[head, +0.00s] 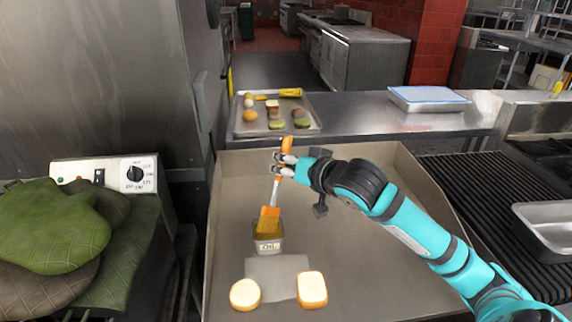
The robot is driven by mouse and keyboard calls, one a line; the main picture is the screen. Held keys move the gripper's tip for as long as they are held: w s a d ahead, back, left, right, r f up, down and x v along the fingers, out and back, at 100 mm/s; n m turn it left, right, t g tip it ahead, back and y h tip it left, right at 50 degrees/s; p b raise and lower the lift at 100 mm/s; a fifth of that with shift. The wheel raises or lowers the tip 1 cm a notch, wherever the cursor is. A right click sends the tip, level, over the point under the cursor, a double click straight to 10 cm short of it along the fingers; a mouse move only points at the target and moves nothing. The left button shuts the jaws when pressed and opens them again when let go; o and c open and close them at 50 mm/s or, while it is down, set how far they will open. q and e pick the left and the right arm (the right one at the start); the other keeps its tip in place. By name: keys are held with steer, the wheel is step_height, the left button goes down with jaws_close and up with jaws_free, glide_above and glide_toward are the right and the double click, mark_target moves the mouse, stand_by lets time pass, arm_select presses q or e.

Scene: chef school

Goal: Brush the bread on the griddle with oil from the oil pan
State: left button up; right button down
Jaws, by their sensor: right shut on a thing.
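My right gripper (284,164) is shut on the handle of a brush (267,222) with an orange grip and an orange head. The brush points down, and its bristles are at the mouth of the small oil pan (268,246), which carries an oil label. How deep the bristles sit in it cannot be told. A round piece of bread (245,294) and a square piece of bread (311,289) lie side by side on the griddle (380,290), nearer than the pan. My left gripper is not in view.
A tray of food (313,128) stands on the counter behind the griddle. A lidded container (428,98) is to its right. Green oven mitts (60,240) lie at the left. A ribbed grill (480,215) with a metal pan (545,222) is at the right.

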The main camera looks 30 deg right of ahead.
steer(key=shift+f, duration=0.15)
step_height(320, 180, up, 7)
steer(key=p, duration=0.3)
stand_by(0.5)
stand_by(0.7)
